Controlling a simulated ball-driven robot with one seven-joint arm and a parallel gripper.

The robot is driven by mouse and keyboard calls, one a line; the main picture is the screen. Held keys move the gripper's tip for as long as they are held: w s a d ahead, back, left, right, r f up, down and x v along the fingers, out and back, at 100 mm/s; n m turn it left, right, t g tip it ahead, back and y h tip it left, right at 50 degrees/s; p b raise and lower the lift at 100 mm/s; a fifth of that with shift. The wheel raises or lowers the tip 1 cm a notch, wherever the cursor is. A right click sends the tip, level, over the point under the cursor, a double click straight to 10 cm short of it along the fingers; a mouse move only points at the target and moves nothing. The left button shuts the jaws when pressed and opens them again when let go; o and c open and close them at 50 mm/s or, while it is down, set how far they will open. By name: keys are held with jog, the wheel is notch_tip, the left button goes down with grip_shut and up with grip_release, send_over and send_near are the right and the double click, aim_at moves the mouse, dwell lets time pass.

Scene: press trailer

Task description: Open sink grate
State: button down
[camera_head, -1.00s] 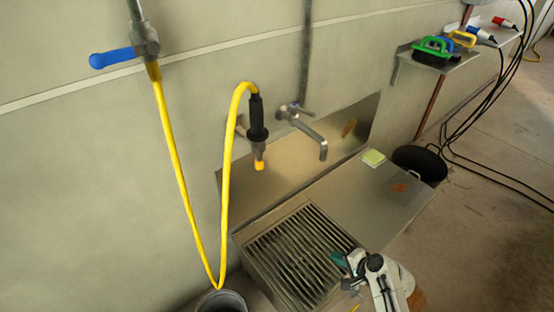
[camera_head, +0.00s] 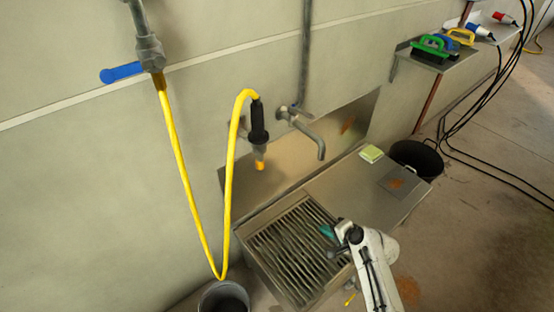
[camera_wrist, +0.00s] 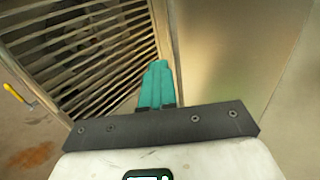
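The sink grate (camera_head: 284,244) is a panel of dark metal slats set in the sink at the left end of the steel counter. It lies flat in its frame. My gripper (camera_head: 327,232), with teal fingers, is over the grate's right edge in the head view. In the wrist view the grate (camera_wrist: 85,45) fills the upper left. There the teal fingers of my gripper (camera_wrist: 157,70) lie side by side with no gap and nothing visible between them. They appear over the grate's frame edge, beside the smooth counter. I cannot tell whether they touch it.
A tap (camera_head: 312,140) and a yellow hose (camera_head: 228,180) with a black nozzle are above the sink. A bucket (camera_head: 222,297) stands left of it. A sponge (camera_head: 371,153) lies on the counter.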

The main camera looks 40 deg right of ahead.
jog(key=w+r+b, duration=0.1)
jog(key=w+r, duration=0.2)
jog(key=w, duration=0.5)
jog(key=w+r+b, duration=0.1)
jog(key=w+r, duration=0.3)
jog(key=w, duration=0.5)
jog(key=w+r+b, duration=0.1)
jog(key=w+r, duration=0.2)
jog(key=w, duration=0.6)
jog(key=shift+a+r, duration=0.3)
jog(key=shift+a, duration=0.15)
dwell(0.4)
jog(key=c, duration=1.8)
grip_release()
jog(key=shift+c, duration=0.2)
jog(key=o, duration=0.8)
jog(key=shift+o, duration=0.2)
jog(key=shift+r, duration=0.1)
